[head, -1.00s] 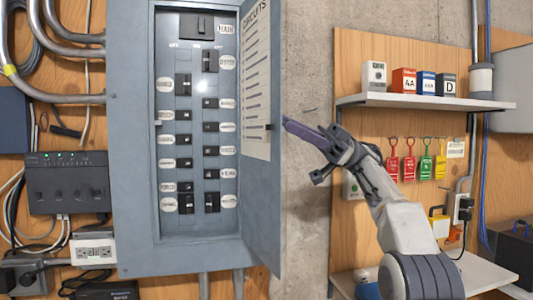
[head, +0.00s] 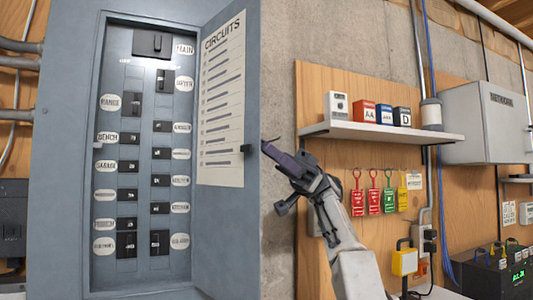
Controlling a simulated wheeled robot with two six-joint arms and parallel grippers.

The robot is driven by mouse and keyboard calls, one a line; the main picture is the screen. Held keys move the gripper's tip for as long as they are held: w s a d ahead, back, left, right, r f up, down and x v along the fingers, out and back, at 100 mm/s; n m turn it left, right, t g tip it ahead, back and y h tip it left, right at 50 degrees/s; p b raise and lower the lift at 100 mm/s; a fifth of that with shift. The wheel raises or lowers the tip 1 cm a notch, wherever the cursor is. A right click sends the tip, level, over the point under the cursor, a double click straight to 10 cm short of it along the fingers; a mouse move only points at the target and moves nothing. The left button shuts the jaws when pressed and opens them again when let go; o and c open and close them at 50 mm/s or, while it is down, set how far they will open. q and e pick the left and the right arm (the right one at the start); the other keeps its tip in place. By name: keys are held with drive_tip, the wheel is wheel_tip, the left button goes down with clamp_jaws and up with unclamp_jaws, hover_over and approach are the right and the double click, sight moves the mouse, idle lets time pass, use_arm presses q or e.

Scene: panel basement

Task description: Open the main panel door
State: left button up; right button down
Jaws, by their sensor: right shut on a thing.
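The main panel door (head: 228,215) stands swung open to the right of the grey panel box (head: 65,150). Its inner face shows a CIRCUITS label sheet (head: 222,100) and a small dark latch (head: 246,148) near its free edge. The breakers (head: 152,42) inside the box are uncovered. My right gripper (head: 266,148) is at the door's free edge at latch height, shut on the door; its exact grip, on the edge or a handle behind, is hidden. My left gripper is out of view.
A shelf (head: 385,132) with small labelled boxes is on the plywood at right, with coloured tags (head: 374,195) hanging below. A yellow padlock (head: 404,262) hangs lower down. A grey cabinet (head: 490,122) is at far right. Bare concrete lies behind the door's edge.

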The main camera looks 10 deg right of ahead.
sight(255, 113)
drive_tip(key=shift+a+f, duration=0.1)
drive_tip(key=shift+f, duration=0.05)
drive_tip(key=c, duration=0.8)
unclamp_jaws()
drive_tip(key=shift+c, duration=0.2)
wheel_tip(255, 113, up, 4)
drive_tip(key=p, duration=0.4)
drive_tip(key=shift+r, duration=0.2)
drive_tip(key=s+d+r+p, duration=0.1)
drive_tip(key=s+d+r, duration=0.5)
drive_tip(key=s+d, duration=0.1)
drive_tip(key=shift+s+d+r, duration=0.3)
drive_tip(key=shift+s+d, duration=0.05)
drive_tip(key=shift+d, duration=0.55)
